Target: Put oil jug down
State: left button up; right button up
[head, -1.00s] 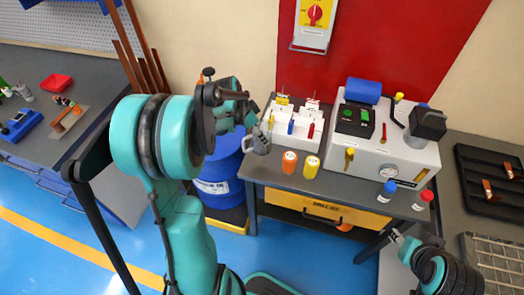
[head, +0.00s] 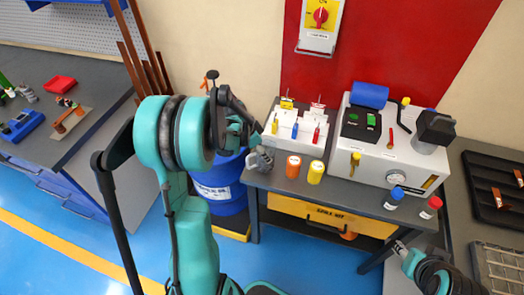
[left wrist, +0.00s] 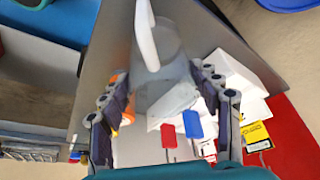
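The oil jug (head: 260,160) is a small grey jug at the left corner of the grey table in the head view. It also shows in the left wrist view as a smoky grey body (left wrist: 168,80) with a pale handle.
Orange (head: 293,167) and yellow (head: 316,172) jars stand just right of the jug. Behind is a white holder (head: 297,128) with coloured tools; the white machine (head: 385,155) is farther right. A blue drum (head: 222,192) stands left of the table.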

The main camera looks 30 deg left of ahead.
pick_arm(q)
jog(key=o, duration=0.3)
jog(key=shift+r, duration=0.15)
jog(key=p+v, duration=0.3)
jog(key=v, duration=0.7)
jog(key=shift+s+r+p, duration=0.1)
jog(key=shift+r+p, duration=0.25)
jog(key=s+d+r+n+t+y, duration=0.1)
jog(key=s+d+r+n, duration=0.2)
jog(key=s+d, duration=0.4)
jog(key=s+d+r+n+t+y, duration=0.1)
jog(key=s+d+r+n+t, duration=0.1)
jog(key=s+d, duration=0.5)
jog(key=d+r+n, duration=0.1)
jog(key=d+r, duration=0.1)
jog(key=d, duration=0.2)
jog(key=shift+s, duration=0.25)
jog(key=shift+r, duration=0.1)
